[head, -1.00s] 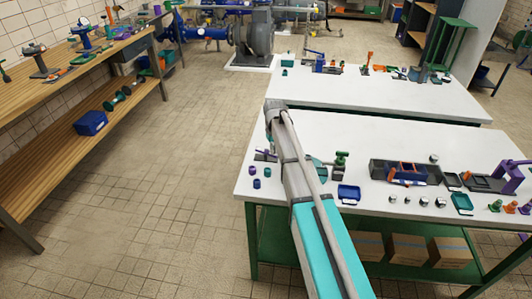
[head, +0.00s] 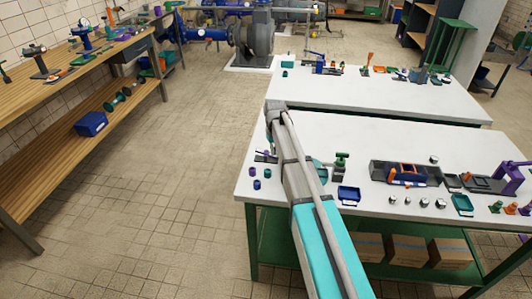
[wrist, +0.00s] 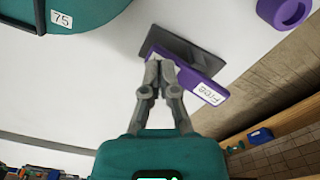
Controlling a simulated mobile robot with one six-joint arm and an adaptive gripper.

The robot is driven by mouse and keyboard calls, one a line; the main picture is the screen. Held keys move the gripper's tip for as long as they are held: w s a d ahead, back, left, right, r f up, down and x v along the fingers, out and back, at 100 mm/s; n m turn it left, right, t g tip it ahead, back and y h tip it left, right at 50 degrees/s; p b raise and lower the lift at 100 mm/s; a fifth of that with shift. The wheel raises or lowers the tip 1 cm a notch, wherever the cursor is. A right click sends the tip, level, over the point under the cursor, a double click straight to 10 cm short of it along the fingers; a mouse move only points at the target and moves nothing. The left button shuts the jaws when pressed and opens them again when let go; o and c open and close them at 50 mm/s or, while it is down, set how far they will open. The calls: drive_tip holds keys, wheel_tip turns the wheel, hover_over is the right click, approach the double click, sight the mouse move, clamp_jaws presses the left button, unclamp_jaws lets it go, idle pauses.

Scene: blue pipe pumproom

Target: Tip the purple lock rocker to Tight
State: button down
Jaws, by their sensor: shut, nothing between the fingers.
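The purple lock rocker (wrist: 216,97) sits on a dark grey base plate (wrist: 192,50) in the wrist view. Its right arm bears a white label reading "Free". Its other arm is mostly hidden behind my fingers, so I cannot read a label there. My gripper (wrist: 159,62) is shut and empty, with its fingertips over the left part of the rocker. I cannot tell whether they touch it. In the head view the purple rocker (head: 268,154) shows small at the near table's left end, partly covered by my arm.
A teal round thing marked 75 (wrist: 62,19) stands to the left in the wrist view. A purple ring-shaped piece (wrist: 284,11) lies at upper right, near the table edge. Small purple and blue cylinders (head: 255,184) stand near the table's left edge. A blue tray (head: 348,193) lies right of my arm.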

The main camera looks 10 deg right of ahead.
wheel_tip(320, 180, up, 8)
drive_tip(key=p, duration=0.8)
drive_tip(key=shift+r, duration=0.2)
idle(0.4)
drive_tip(key=s+m, duration=0.2)
drive_tip(key=s, duration=2.7)
